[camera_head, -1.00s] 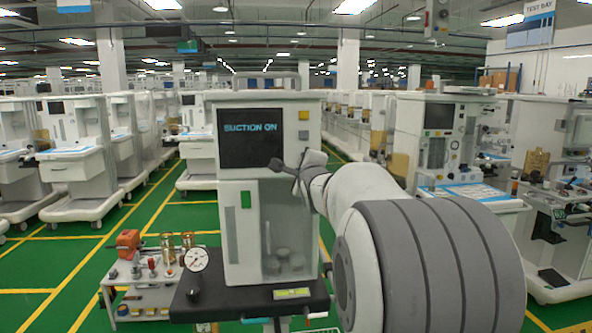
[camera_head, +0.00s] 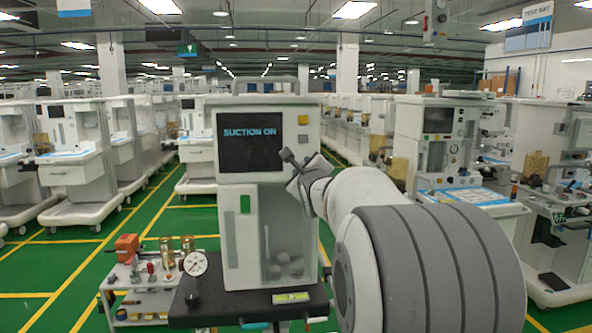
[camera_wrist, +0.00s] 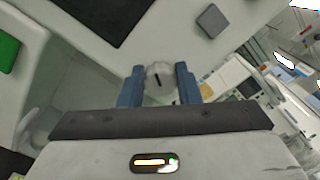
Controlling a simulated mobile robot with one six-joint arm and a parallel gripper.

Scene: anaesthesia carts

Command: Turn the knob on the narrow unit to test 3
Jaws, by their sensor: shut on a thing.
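The narrow unit (camera_head: 232,187) is a tall white cabinet with a dark screen (camera_head: 250,140) reading "SUCTION ON". In the wrist view, a pale round knob (camera_wrist: 159,75) with a dark pointer line sits between the two blue fingers of my gripper (camera_wrist: 160,86). My gripper (camera_head: 292,160) is shut on the knob and tilted relative to the cabinet front. The pointer line runs close to up-and-down in the wrist picture. In the head view my wrist hides the knob and any markings around it. I cannot read a test 3 label.
A yellow square (camera_head: 303,118) and a grey square (camera_head: 303,141) are right of the screen. A green switch (camera_head: 245,204) sits below it. A black shelf with a pressure gauge (camera_head: 195,263) is at the base. A small tool trolley (camera_head: 150,300) stands left.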

